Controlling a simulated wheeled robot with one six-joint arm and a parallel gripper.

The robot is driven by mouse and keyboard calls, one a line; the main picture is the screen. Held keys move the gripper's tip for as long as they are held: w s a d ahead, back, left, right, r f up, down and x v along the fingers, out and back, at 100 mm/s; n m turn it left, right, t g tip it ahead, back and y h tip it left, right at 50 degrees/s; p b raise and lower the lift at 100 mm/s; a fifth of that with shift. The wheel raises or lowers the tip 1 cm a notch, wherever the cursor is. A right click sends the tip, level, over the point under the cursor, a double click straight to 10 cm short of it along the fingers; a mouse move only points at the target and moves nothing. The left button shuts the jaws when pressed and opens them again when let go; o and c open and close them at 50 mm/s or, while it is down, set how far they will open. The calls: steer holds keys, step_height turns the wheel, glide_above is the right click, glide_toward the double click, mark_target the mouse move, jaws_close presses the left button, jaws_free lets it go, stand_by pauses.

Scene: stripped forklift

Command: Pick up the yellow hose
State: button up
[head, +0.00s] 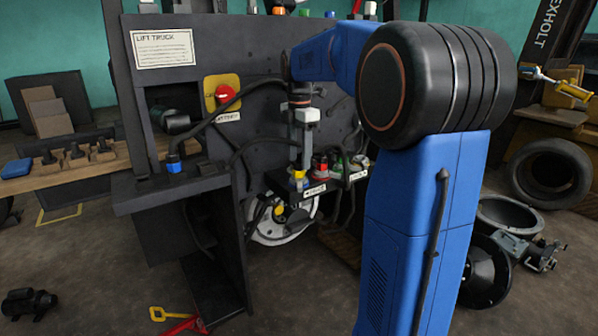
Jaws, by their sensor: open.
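A yellow fitting (298,182), which looks like the yellow hose's end, stands at the left end of a small black shelf on the forklift's dark body. My gripper (298,169) points straight down right above it. The jaws are open; at this size I cannot tell whether the fingers are around the fitting or just above it. A black hose runs near the gripper, but I cannot trace which hose belongs to the yellow end.
Red (321,164) and green fittings (337,168) stand close to the right. A blue-ended hose (173,163) stands on the left ledge. A red knob on a yellow plate (222,92) is on the panel. My blue arm covers the right side.

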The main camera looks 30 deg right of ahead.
mark_target(299, 161)
steer(key=shift+w+f, duration=0.1)
steer(key=shift+f, duration=1.75)
steer(key=shift+c, duration=0.5)
jaws_close()
steer(key=shift+r, duration=0.15)
